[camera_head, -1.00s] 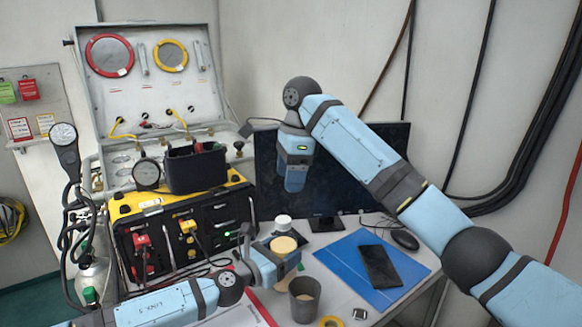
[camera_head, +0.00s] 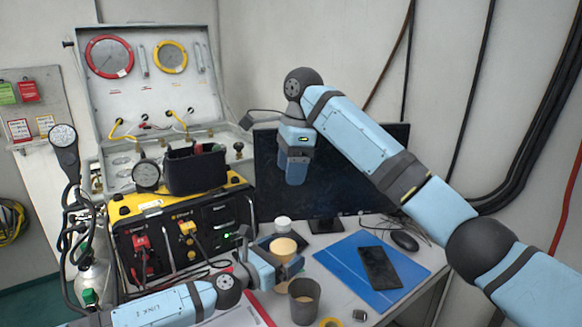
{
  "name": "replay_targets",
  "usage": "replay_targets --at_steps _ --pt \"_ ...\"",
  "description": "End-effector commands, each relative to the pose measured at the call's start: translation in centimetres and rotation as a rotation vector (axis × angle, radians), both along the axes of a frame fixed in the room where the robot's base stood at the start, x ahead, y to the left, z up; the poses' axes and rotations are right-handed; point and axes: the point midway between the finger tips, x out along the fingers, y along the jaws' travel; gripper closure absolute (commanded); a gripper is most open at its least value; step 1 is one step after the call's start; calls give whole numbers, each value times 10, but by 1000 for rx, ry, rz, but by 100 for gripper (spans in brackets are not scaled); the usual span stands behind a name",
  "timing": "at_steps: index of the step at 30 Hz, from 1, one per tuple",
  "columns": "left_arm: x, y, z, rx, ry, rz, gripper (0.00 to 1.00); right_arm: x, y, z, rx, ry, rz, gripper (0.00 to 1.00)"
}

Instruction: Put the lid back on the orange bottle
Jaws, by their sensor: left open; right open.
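A pale orange round-topped object (camera_head: 283,247), which looks like the orange bottle, stands on the desk by the dark mat. A small white round item (camera_head: 283,224) sits just behind it; I cannot tell whether it is the lid or another capped container. My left gripper (camera_head: 284,266) is open, low over the desk at the near side of the orange object, and hides its lower part. I cannot tell whether they touch. My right gripper (camera_head: 293,178) is open and empty, pointing down in front of the monitor, above and behind the white item.
A dark cup (camera_head: 304,312) and a yellow tape ring (camera_head: 330,322) stand near the front. The monitor (camera_head: 345,190) stands behind; the yellow-black air panel (camera_head: 132,215) is at left.

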Motion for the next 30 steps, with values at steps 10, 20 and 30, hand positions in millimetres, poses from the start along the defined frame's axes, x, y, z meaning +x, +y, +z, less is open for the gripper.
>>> replay_targets --at_steps 10,20,30 --pt "-47 51 0 1 2 2 3 0 0 6 0 0 0 33" --pt "-86 91 -1 0 1 1 3 0 0 5 0 0 0 33" --pt "-92 97 0 0 0 0 3 0 0 4 0 0 0 33"
